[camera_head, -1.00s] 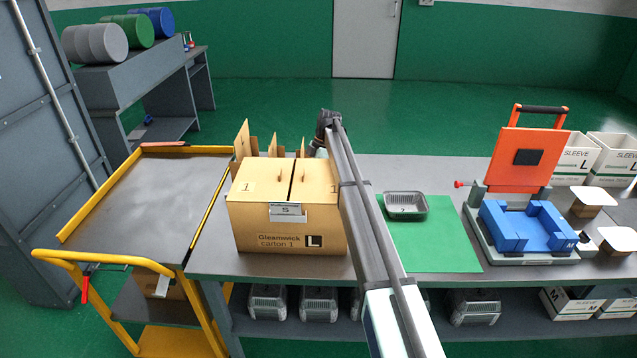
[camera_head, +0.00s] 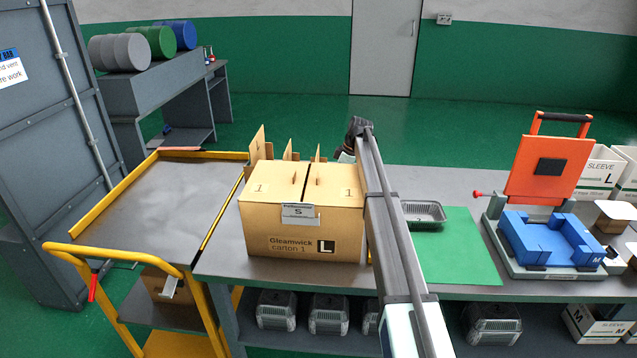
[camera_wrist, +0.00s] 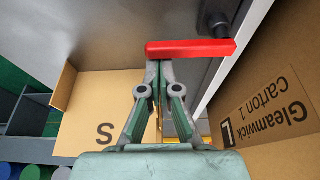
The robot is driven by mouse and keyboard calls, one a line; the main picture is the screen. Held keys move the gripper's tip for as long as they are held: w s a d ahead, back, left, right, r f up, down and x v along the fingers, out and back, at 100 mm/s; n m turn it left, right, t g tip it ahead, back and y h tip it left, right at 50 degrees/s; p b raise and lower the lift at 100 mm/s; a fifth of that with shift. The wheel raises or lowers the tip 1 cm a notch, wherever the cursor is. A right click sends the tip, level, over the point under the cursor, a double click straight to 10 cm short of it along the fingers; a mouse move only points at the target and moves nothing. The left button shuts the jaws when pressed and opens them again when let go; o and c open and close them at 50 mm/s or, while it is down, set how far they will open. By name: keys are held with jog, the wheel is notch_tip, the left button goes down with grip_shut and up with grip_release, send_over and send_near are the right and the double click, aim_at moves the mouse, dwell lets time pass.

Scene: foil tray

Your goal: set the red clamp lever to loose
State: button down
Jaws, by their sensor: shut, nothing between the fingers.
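A red lever (camera_wrist: 190,49) lies crosswise in the wrist view, its right end at a dark round pivot (camera_wrist: 216,22) on a grey surface. My gripper (camera_wrist: 160,66) is shut and empty. Its fingertips are right at the lever's left part, overlapping its lower edge in the picture; I cannot tell whether they touch it. In the head view my gripper (camera_head: 345,154) is behind the carton (camera_head: 290,230), its fingertips hidden. I cannot make out this lever in the head view.
The carton's side (camera_wrist: 285,120) stands close on the right in the wrist view. A tan board marked S (camera_wrist: 90,105) is at left. A yellow cart (camera_head: 60,245) stands left of the bench. A green mat (camera_head: 465,255) and foil tray (camera_head: 425,213) lie right of my arm.

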jog(key=shift+d+m, duration=0.15)
jog(key=shift+m, duration=0.15)
jog(key=shift+d+r, duration=0.1)
jog(key=shift+r, duration=0.05)
dwell(0.3)
jog(key=p+v, duration=0.3)
jog(key=v, duration=0.6)
jog(key=shift+r, duration=0.35)
